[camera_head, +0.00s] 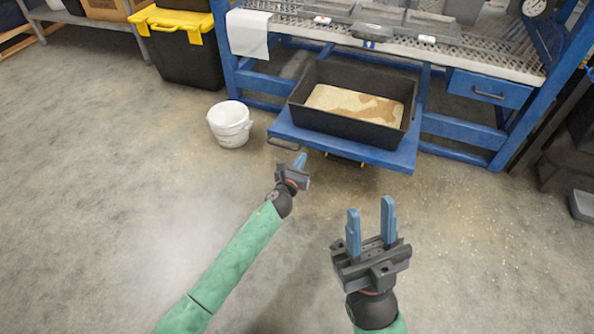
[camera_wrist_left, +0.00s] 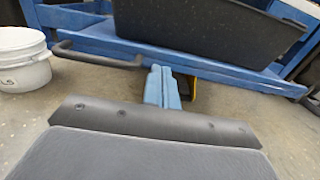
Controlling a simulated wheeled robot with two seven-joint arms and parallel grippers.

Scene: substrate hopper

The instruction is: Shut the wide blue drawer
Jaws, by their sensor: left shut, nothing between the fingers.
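The wide blue drawer (camera_head: 345,152) stands pulled out from the blue bench, with a black tub (camera_head: 350,131) holding pale and brown material on it. Its dark bar handle (camera_head: 283,144) is at the left of its front; it also shows in the left wrist view (camera_wrist_left: 95,58). My left gripper (camera_head: 300,160) is shut and empty, just in front of the drawer near the handle. In the left wrist view its blue fingers (camera_wrist_left: 161,86) are together, right of the handle; I cannot tell if they touch the drawer. My right gripper (camera_head: 370,222) is open and empty over the floor.
A white bucket (camera_head: 230,124) stands on the floor left of the drawer. A smaller blue drawer (camera_head: 488,90) sits under the bench at the right. A black bin with yellow latches (camera_head: 180,55) stands at the back left. The floor in front is clear.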

